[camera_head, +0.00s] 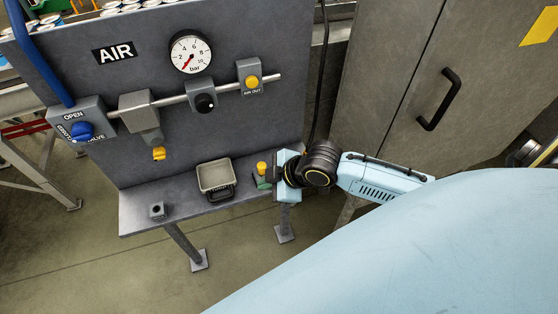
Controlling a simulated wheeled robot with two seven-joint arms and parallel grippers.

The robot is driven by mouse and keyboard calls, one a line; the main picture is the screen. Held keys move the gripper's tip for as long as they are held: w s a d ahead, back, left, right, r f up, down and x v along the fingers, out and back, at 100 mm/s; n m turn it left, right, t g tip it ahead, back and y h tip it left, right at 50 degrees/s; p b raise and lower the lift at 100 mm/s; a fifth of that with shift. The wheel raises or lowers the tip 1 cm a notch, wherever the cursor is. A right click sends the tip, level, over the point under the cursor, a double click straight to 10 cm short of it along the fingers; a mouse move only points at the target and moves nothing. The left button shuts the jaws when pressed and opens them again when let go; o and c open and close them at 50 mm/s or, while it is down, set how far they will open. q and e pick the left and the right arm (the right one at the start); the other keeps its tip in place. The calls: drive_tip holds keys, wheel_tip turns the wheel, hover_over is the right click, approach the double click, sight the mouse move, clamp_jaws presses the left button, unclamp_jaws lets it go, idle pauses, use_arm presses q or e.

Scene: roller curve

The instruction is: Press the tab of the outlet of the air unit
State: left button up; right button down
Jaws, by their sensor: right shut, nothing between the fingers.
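The air unit is a dark grey upright panel (225,120) marked AIR. Its outlet (248,69), a grey block labelled AIR OUT, sits at the right end of a pale pipe. The outlet's round yellow tab (252,81) faces out and is uncovered. My right gripper (278,178) is shut and empty. It is low, at the right end of the panel's shelf, below and to the right of the outlet and well apart from the tab. Its fingertips are small and partly hidden. My left gripper is out of view.
The panel also carries a gauge (190,52), a black knob (204,103), a blue valve knob (82,131) and a yellow drain piece (159,153). A grey tray (214,177) and a yellow-and-green item (262,170) are on the shelf. A cabinet (385,75) stands right.

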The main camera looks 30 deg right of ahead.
drive_tip(key=w+d+r+n+t, duration=0.1)
drive_tip(key=w+d+r+n, duration=0.1)
drive_tip(key=w+d, duration=0.6)
drive_tip(key=shift+d+t, duration=0.3)
drive_tip(key=shift+d, duration=0.8)
wheel_tip(320, 180, down, 8)
drive_tip(key=b, duration=0.6)
drive_tip(key=shift+r, duration=0.15)
drive_tip(key=shift+f+b, duration=0.4)
drive_tip(key=shift+f, duration=0.05)
drive_tip(key=shift+f, duration=0.15)
drive_tip(key=shift+f, duration=0.3)
